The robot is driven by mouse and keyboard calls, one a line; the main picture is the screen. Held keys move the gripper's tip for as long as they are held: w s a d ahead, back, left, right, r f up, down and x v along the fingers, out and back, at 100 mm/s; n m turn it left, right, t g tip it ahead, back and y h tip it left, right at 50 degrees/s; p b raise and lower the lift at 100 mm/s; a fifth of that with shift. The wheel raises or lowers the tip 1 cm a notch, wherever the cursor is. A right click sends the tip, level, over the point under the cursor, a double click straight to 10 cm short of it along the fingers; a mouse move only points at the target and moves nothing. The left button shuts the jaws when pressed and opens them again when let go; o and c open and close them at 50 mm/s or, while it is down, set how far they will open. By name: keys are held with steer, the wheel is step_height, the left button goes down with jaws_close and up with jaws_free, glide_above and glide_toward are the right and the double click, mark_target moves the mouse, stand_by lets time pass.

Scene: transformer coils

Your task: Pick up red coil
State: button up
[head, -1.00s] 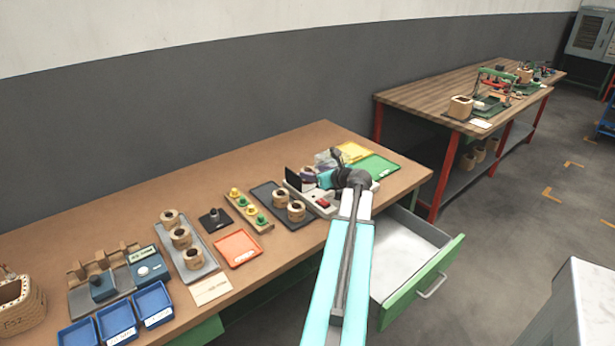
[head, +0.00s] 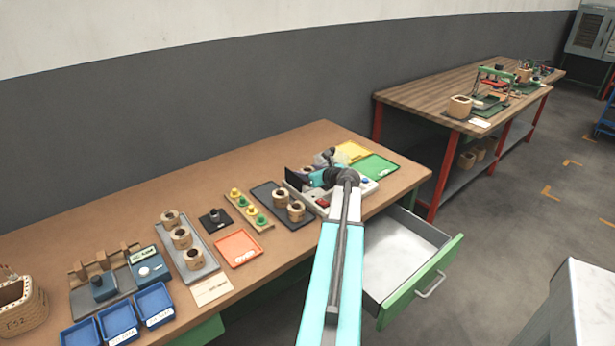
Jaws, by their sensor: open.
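No coil that is clearly red shows. Tan coils with dark centres stand on the grey tray (head: 208,264), among them a front coil (head: 194,259), a middle coil (head: 181,237) and a back coil (head: 170,218). Two more coils, a rear one (head: 281,197) and a front one (head: 296,210), stand on the dark tray (head: 262,190). My gripper (head: 302,182) is small and dark, over the grey test unit (head: 312,199) right of the dark tray. It is open and holds nothing visible. Its fingertips blend with the dark panel behind.
A red-orange tray (head: 238,247) and a strip of yellow and green pieces (head: 250,212) lie between the coil trays. Green (head: 378,166) and yellow (head: 354,152) trays lie at the right end. An open drawer (head: 440,282) juts out below. The bench's back strip is clear.

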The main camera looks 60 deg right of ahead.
steer(key=c, duration=0.9)
steer(key=shift+r, duration=0.2)
steer(key=shift+c, duration=0.2)
step_height(320, 180, up, 10)
steer(key=shift+f+b, duration=0.15)
steer(key=shift+b, duration=0.15)
